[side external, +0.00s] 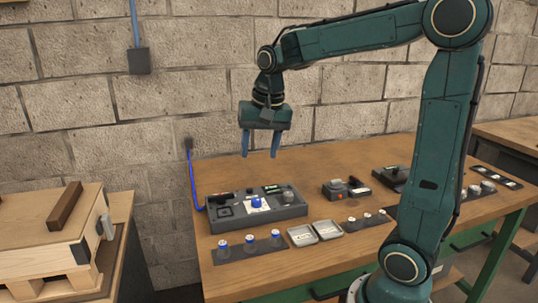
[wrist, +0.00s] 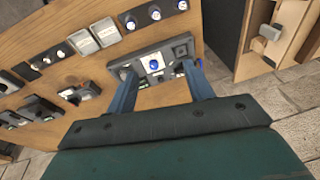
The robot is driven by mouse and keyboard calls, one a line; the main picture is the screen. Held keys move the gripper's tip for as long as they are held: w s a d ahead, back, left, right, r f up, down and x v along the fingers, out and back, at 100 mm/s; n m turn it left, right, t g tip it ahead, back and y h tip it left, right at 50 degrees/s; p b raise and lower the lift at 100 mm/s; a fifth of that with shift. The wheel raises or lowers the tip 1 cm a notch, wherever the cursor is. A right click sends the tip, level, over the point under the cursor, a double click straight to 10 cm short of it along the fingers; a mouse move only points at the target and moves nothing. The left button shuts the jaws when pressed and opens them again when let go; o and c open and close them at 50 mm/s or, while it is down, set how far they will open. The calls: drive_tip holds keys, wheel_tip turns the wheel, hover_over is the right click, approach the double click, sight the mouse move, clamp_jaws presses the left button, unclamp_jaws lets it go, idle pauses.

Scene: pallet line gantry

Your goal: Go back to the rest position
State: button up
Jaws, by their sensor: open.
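My gripper (side external: 260,144) hangs in the air above the wooden table (side external: 330,170), with its two blue fingers apart and nothing between them. In the wrist view the blue fingers (wrist: 162,95) are spread wide. Beyond and below them is a grey control panel (side external: 230,212) with a blue knob (side external: 256,203) on a white plate. The knob also shows in the wrist view (wrist: 154,64) between the fingers. The fingers are clear of the panel.
A dark strip with several blue-topped pieces (side external: 250,239) and two grey trays (side external: 315,233) lie in front of the panel. A small device with a red part (side external: 340,190) sits to the right. A wooden crate (side external: 40,240) stands at left. A block wall (side external: 200,60) is behind.

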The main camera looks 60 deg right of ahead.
drive_tip(key=s+a+n+t, duration=0.1)
drive_tip(key=s+a+n, duration=0.4)
drive_tip(key=s, duration=0.3)
drive_tip(key=s+a+f+n+t, duration=0.1)
drive_tip(key=s+a+n, duration=0.3)
drive_tip(key=s, duration=0.4)
drive_tip(key=shift+s+a+f+n+t+y, duration=0.15)
drive_tip(key=shift+s+a+n+t+y, duration=0.2)
drive_tip(key=shift+n+t, duration=0.2)
